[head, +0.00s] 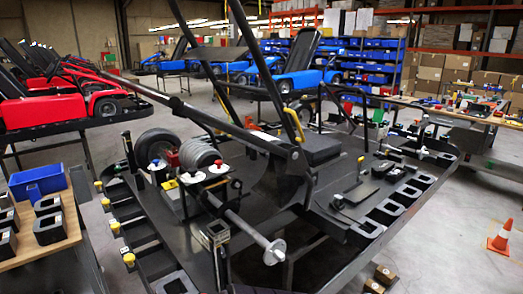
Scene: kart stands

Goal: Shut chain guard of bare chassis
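The bare chassis (345,212) is a dark kart frame on a work stand in the middle of the head view. Its axle (243,228) runs toward the front and ends in a metal hub. A dark curved plate (282,188) stands beside the axle, below the end of a long dark bar. It may be the chain guard, but dark parts blend together and I cannot tell whether it is open or shut. I see neither of my grippers in this view.
A wooden-topped bench (60,248) with a blue bin (38,182) stands at left. Red karts (45,108) and blue karts (290,75) stand behind. A workbench (465,112) and an orange cone (500,238) are at right.

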